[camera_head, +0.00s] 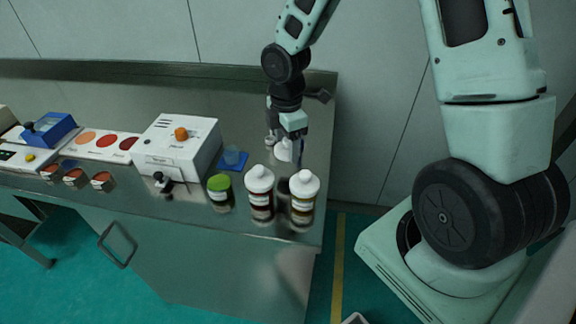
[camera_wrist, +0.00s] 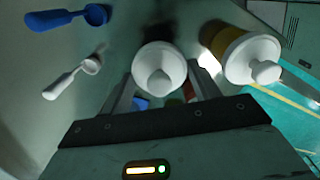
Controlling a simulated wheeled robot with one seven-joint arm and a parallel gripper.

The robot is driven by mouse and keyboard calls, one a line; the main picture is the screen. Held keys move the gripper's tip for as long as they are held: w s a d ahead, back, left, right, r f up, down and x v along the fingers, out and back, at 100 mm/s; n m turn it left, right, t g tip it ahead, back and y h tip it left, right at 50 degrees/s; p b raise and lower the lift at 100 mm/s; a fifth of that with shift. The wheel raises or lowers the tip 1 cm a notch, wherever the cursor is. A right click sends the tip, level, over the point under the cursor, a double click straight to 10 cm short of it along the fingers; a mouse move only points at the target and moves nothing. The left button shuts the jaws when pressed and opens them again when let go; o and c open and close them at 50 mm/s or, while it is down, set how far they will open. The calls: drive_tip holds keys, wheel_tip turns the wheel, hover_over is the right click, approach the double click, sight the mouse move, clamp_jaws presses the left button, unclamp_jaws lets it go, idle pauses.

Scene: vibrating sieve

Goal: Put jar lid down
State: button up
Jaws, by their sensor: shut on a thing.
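The jar lid (camera_wrist: 160,70) is white and round with a knob, and sits between the two fingers of my gripper (camera_wrist: 160,92) in the wrist view. My gripper is shut on it. In the head view my gripper (camera_head: 290,146) reaches down over the right end of the steel bench, behind the jars, with a white thing (camera_head: 283,152) at its fingers. Two jars with white knobbed tops, the left one (camera_head: 260,192) dark red and the right one (camera_head: 303,192) brown, stand near the front edge. The gap under the held lid is too dark to judge.
A green-lidded jar (camera_head: 219,190), a blue tray with a beaker (camera_head: 233,159) and a white machine (camera_head: 178,146) stand to the left. In the wrist view a blue spoon (camera_wrist: 68,18) and a white spoon (camera_wrist: 70,79) lie at left. The bench's right edge (camera_head: 328,150) is close.

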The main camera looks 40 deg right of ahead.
sight(287, 171)
drive_tip(key=shift+f, duration=3.1)
drive_tip(key=shift+f, duration=0.1)
drive_tip(key=shift+f, duration=0.1)
drive_tip(key=o, duration=0.9)
drive_tip(key=shift+o, duration=0.2)
